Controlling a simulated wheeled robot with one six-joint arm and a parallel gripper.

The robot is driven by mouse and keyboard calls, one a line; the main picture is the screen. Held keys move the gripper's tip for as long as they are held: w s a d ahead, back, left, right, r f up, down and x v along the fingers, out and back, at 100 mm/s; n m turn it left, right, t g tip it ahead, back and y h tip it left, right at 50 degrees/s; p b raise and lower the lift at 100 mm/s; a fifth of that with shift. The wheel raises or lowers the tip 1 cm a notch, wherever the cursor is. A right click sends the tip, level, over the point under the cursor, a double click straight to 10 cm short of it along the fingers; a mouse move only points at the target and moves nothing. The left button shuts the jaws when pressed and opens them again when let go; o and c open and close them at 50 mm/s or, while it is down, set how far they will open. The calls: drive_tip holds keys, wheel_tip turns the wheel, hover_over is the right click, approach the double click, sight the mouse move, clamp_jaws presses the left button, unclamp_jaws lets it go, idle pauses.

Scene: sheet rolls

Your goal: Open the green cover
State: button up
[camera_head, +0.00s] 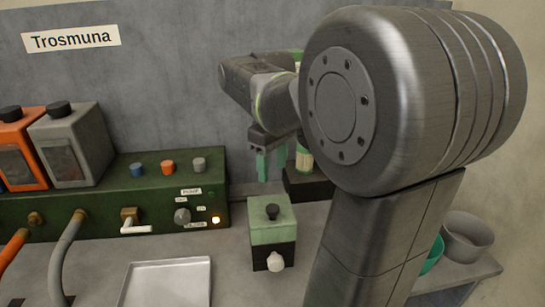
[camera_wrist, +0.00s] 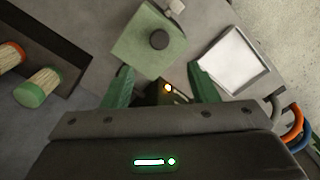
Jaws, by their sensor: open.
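The green cover (camera_head: 272,213) is the pale green upper part of a small box on the bench, with a black knob (camera_head: 272,211) on top. It looks seated on the box's black lower part (camera_head: 262,257), which has a cream knob (camera_head: 275,262) on its front. In the wrist view the cover (camera_wrist: 135,42) and its black knob (camera_wrist: 159,40) lie beyond my fingertips. My gripper (camera_head: 272,172) is open, with green fingers pointing down, behind the box in the head view. In the wrist view nothing shows held between the fingers (camera_wrist: 160,72).
A dark green panel (camera_head: 150,190) with buttons, a lit lamp and a valve stands left of the box. A metal tray (camera_head: 190,280) lies in front. Rolls (camera_wrist: 40,88) stand in a dark holder (camera_wrist: 45,45). Bowls (camera_head: 467,237) sit at the right.

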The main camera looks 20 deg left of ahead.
drive_tip(key=shift+r, duration=0.8)
drive_tip(key=shift+f, duration=0.1)
